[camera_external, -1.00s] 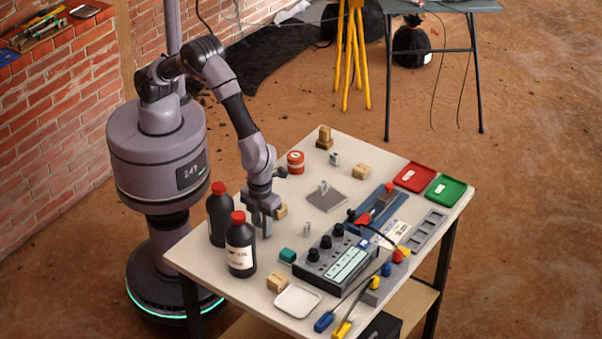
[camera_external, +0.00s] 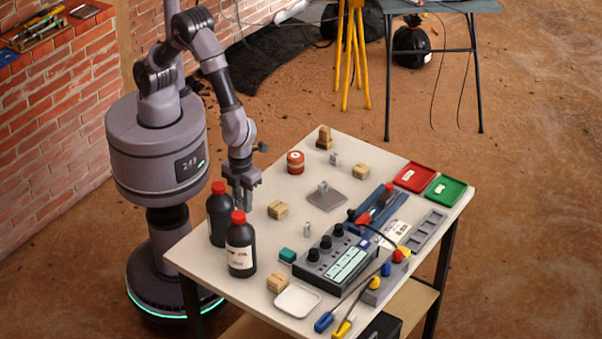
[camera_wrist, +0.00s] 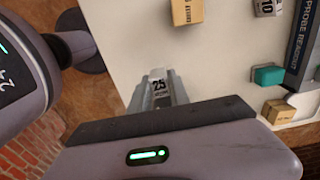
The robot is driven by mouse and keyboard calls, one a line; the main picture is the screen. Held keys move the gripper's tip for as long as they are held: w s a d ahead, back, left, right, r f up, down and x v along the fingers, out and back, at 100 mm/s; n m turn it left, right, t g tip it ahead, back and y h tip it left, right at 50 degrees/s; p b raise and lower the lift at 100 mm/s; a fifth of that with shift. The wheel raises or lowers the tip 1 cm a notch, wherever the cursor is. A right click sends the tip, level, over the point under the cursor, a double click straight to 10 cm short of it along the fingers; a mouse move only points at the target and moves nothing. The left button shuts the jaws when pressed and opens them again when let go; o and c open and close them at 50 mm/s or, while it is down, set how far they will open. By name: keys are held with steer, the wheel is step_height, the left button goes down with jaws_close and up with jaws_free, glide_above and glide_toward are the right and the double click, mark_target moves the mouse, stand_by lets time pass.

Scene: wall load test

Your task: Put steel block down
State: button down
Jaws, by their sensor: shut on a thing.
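My gripper (camera_external: 242,203) is over the left part of the table (camera_external: 205,262), close behind the two black bottles. In the wrist view my gripper (camera_wrist: 159,100) is shut on a small grey steel block (camera_wrist: 158,86) with a white label reading 25. In the external view the held block is too small to make out, and I cannot tell its exact height above the table. Other small grey blocks stand at the table's middle (camera_external: 308,229), on a grey plate (camera_external: 322,187) and near the back (camera_external: 335,158).
Black bottles with red caps (camera_external: 220,222) (camera_external: 241,259) stand close to my gripper. A wooden block (camera_external: 278,210), a teal block (camera_external: 287,255), a white tray (camera_external: 297,301) and a black control box (camera_external: 334,267) lie further right. Some tabletop between them is free.

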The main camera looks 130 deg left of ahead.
steer(key=s, duration=0.2)
steer(key=s+a, duration=0.1)
steer(key=s, duration=0.4)
steer(key=shift+s+a+r+p, duration=0.3)
steer(key=shift+s+r+p, duration=0.05)
steer(key=shift+r+p, duration=0.05)
steer(key=w+a, duration=0.1)
steer(key=w, duration=0.1)
steer(key=w+a, duration=0.1)
steer(key=w, duration=0.2)
steer(key=w+a, duration=0.1)
steer(key=w, duration=0.2)
steer(key=shift+w+r, duration=0.1)
steer(key=shift+r, duration=0.25)
steer(key=w+a, duration=0.1)
steer(key=w, duration=0.1)
steer(key=w+a+r, duration=0.1)
steer(key=w+a, duration=0.1)
steer(key=w, duration=0.1)
steer(key=w+a, duration=0.2)
steer(key=shift+w+r, duration=0.2)
steer(key=shift+r, duration=0.05)
step_height(320, 180, up, 4)
glide_above(332, 201)
step_height(332, 201, down, 10)
steer(key=b, duration=0.4)
steer(key=shift+s+f, duration=0.1)
steer(key=shift+f, duration=0.05)
